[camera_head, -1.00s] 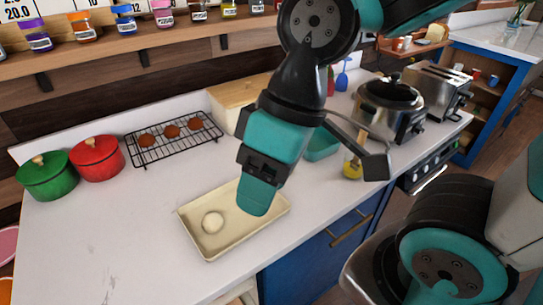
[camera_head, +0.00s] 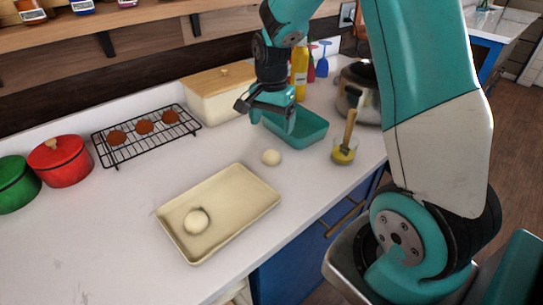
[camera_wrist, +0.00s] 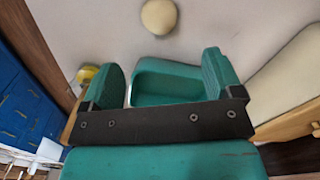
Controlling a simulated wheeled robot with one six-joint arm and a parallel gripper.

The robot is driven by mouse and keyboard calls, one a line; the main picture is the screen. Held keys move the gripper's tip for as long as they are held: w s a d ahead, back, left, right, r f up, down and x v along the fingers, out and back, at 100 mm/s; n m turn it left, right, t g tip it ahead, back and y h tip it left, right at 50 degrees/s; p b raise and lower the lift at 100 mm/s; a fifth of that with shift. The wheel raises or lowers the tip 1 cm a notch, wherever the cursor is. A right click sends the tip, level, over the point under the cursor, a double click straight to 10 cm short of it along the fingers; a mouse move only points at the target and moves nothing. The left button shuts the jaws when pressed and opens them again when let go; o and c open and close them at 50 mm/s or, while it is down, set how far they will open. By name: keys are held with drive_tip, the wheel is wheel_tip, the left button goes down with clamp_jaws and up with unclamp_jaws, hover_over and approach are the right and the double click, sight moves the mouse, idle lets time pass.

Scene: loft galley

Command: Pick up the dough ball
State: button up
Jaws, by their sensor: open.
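One pale dough ball (camera_head: 271,157) rests on the white counter between the beige tray and the teal dish; it also shows at the top of the wrist view (camera_wrist: 159,16). Another pale dough ball (camera_head: 197,222) sits in the beige tray (camera_head: 238,176). My gripper (camera_head: 270,114) is open and empty, above the teal dish (camera_head: 309,136), farther back than the loose ball. In the wrist view, my two teal fingers (camera_wrist: 163,72) are spread wide, with the dish (camera_wrist: 165,82) seen between them and the ball beyond their tips.
A jar with a brush (camera_head: 344,152) stands right of the loose ball. A wooden-lidded box (camera_head: 218,80) is behind my gripper. A wire rack (camera_head: 146,134) with several brown rolls and a red pot (camera_head: 61,160) stand left. The counter around the loose ball is clear.

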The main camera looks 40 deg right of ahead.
sight(271, 152)
wheel_tip(271, 152, down, 10)
drive_tip(key=shift+a+f+p, duration=0.15)
drive_tip(key=shift+f+p, duration=0.05)
drive_tip(key=shift+p, duration=0.9)
drive_tip(key=c, duration=1)
